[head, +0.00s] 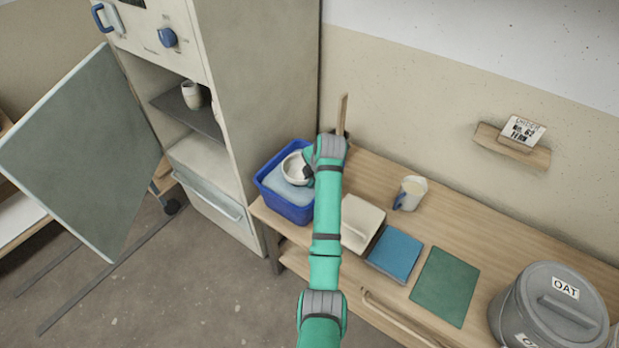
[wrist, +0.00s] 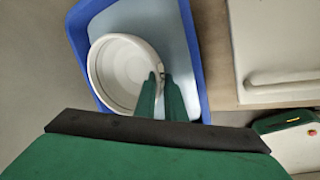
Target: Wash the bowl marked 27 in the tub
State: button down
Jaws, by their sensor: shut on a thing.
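A white bowl (head: 296,167) is held over the blue tub (head: 286,207), which holds pale blue water. My gripper (head: 307,165) is shut on the bowl's rim. In the wrist view, the green fingers (wrist: 164,92) pinch the right side of the bowl (wrist: 122,72). The bowl is inside the outline of the tub (wrist: 203,88) there. I cannot tell whether it touches the water. No number shows on the bowl from here.
On the bench right of the tub are a cream container (head: 362,220), a blue tray (head: 396,254), a green mat (head: 445,285), a mug (head: 410,193) and a grey bucket labelled OAT (head: 552,312). A tall cabinet (head: 262,90) with an open door (head: 85,150) stands left.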

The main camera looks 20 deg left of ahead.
jog(key=shift+w+d+f, duration=0.1)
jog(key=shift+w+f, duration=0.05)
jog(key=shift+f, duration=0.3)
jog(key=shift+a+f, duration=0.35)
jog(key=shift+f, duration=0.05)
jog(key=shift+s+f, duration=0.2)
jog(key=shift+d+f, duration=0.15)
jog(key=shift+f, duration=0.4)
jog(key=shift+d+f, duration=0.15)
jog(key=shift+f, duration=0.4)
jog(key=shift+a, duration=0.15)
jog(key=shift+w+a, duration=0.1)
jog(key=shift+a, duration=0.4)
jog(key=shift+d, duration=0.1)
